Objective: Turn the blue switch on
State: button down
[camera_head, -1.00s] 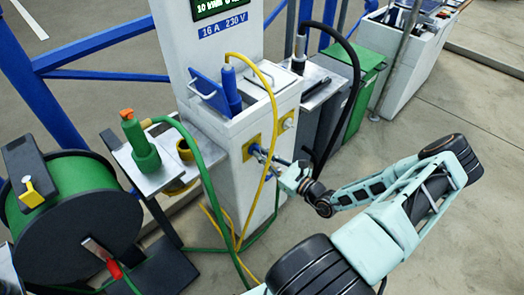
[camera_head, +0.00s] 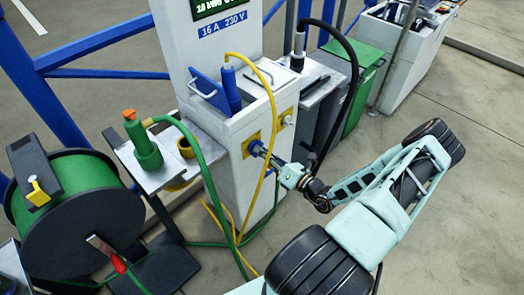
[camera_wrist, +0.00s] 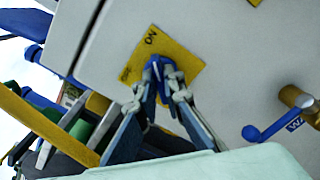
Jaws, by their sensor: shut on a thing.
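The blue switch (camera_wrist: 160,68) sits on a yellow plate (camera_wrist: 186,60) on the white pedestal's side, and the plate carries the word ON. In the head view the switch (camera_head: 256,148) is small beside the hanging yellow cable. My gripper (camera_wrist: 164,74) is shut on the switch, one finger on each side, and the fingers cover part of it. It also reaches the plate from the right in the head view (camera_head: 264,155). Which mark the switch points to I cannot tell.
A blue-handled tap (camera_wrist: 265,130) is on the same wall, right in the wrist view. A yellow cable (camera_head: 273,115) hangs close to my gripper. A green hose (camera_head: 206,180) and reel (camera_head: 80,215) stand left. A green bin (camera_head: 350,80) is behind; floor at right is clear.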

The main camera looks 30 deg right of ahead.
jog(key=shift+m, duration=0.6)
jog(key=c, duration=2)
grip_release()
jog(key=shift+c, duration=0.2)
jog(key=shift+s, duration=0.1)
jog(key=v, duration=1.2)
